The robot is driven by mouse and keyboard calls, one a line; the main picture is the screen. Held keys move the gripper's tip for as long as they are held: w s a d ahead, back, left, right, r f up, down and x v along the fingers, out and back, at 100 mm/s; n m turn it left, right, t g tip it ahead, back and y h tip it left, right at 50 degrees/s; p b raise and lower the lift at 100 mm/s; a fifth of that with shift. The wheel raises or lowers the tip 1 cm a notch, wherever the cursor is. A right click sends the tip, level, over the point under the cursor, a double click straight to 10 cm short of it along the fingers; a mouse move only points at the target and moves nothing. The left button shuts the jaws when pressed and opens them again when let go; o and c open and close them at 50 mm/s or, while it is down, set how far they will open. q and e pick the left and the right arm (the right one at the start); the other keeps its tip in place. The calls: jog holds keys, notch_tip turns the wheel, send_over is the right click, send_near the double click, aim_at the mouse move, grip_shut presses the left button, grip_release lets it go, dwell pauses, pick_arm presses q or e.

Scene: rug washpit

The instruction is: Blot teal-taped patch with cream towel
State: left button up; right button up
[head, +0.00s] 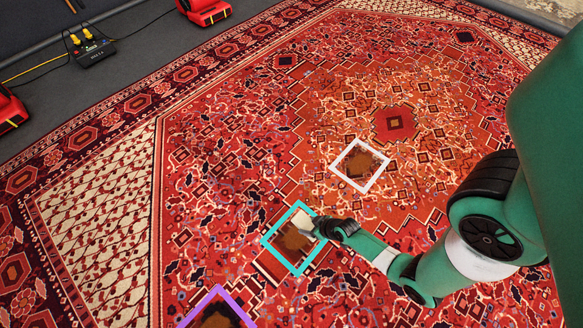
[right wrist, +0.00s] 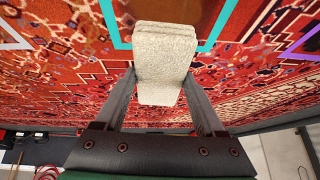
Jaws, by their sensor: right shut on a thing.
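The teal-taped patch (head: 288,242) is a brown stain framed by a teal tape square on the red rug. My right gripper (head: 322,228) is at the upper right edge of this frame, shut on the folded cream towel (head: 302,219). The towel overlaps the upper right corner of the patch; I cannot tell whether it touches the rug. In the right wrist view the cream towel (right wrist: 165,60) sits between the two fingers, in front of the teal tape (right wrist: 211,32). My left gripper is not in view.
A white-taped patch (head: 359,166) lies above right of the teal one, and a purple-taped patch (head: 217,312) lies below left. The patterned rug (head: 210,150) is otherwise clear. A black box with yellow plugs (head: 92,48) and red equipment (head: 205,10) stand beyond its edge.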

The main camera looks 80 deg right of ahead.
jog(key=shift+t, duration=0.7)
jog(key=w+a+f+b, duration=0.1)
jog(key=f+b, duration=0.2)
jog(key=f, duration=0.1)
jog(key=w+a+f+b, duration=0.1)
jog(key=f+b, duration=0.3)
jog(key=w+a+f+b, duration=0.1)
jog(key=f+b, duration=0.2)
jog(key=f, duration=0.1)
jog(key=shift+w+f+b, duration=0.25)
jog(key=shift+w+b, duration=0.05)
jog(key=shift+b, duration=0.05)
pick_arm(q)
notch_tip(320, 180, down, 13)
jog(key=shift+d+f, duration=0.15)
pick_arm(e)
jog(key=shift+f, duration=0.65)
dwell(3.4)
dwell(0.6)
pick_arm(q)
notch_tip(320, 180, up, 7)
jog(key=p, duration=0.7)
pick_arm(e)
notch_tip(320, 180, up, 7)
